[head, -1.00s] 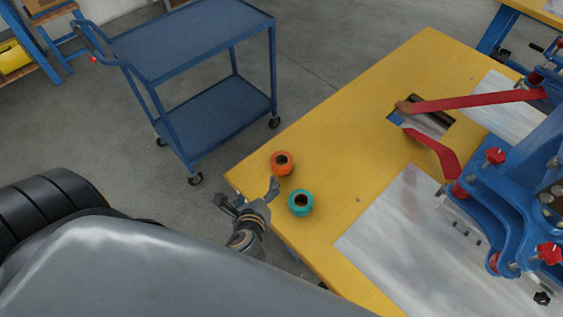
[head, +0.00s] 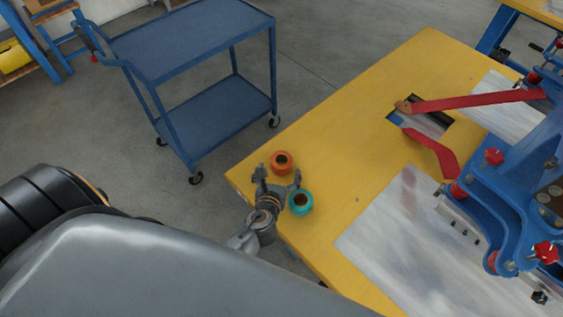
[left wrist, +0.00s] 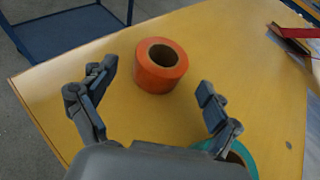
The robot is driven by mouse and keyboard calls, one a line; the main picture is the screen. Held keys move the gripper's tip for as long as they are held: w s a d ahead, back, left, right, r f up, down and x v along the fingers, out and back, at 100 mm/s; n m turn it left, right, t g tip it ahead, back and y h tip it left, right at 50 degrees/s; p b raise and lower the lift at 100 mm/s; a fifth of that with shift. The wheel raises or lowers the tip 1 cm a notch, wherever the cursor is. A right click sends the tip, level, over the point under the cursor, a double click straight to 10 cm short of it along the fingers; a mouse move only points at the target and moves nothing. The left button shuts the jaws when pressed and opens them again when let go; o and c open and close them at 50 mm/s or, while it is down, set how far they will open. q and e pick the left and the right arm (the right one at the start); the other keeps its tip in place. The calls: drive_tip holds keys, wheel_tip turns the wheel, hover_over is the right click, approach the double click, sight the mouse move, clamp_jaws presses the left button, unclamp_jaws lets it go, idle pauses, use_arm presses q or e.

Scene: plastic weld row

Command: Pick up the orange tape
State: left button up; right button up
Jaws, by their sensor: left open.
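The orange tape (head: 282,162) is a roll lying flat on the yellow table near its corner. It also shows in the left wrist view (left wrist: 160,66), beyond my fingertips. My left gripper (head: 277,173) is open and empty, just on the near side of the orange tape, with its fingers pointing toward it. In the left wrist view the left gripper's (left wrist: 156,85) fingers stand wide, one to each side of the roll's near side, apart from it. My right gripper is not in view.
A teal tape roll (head: 300,203) stands close beside my left gripper's right finger; it is partly hidden in the left wrist view (left wrist: 236,158). Blue clamps with red handles (head: 480,98) stand at right. A blue cart (head: 190,45) stands behind.

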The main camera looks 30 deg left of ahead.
sight(282, 162)
use_arm(q)
drive_tip(key=x, duration=0.5)
drive_tip(key=shift+d, duration=0.1)
drive_tip(key=shift+s, duration=0.1)
drive_tip(key=shift+c, duration=0.2)
drive_tip(key=c, duration=1.3)
drive_tip(key=shift+o, duration=0.2)
drive_tip(key=shift+r, duration=0.15)
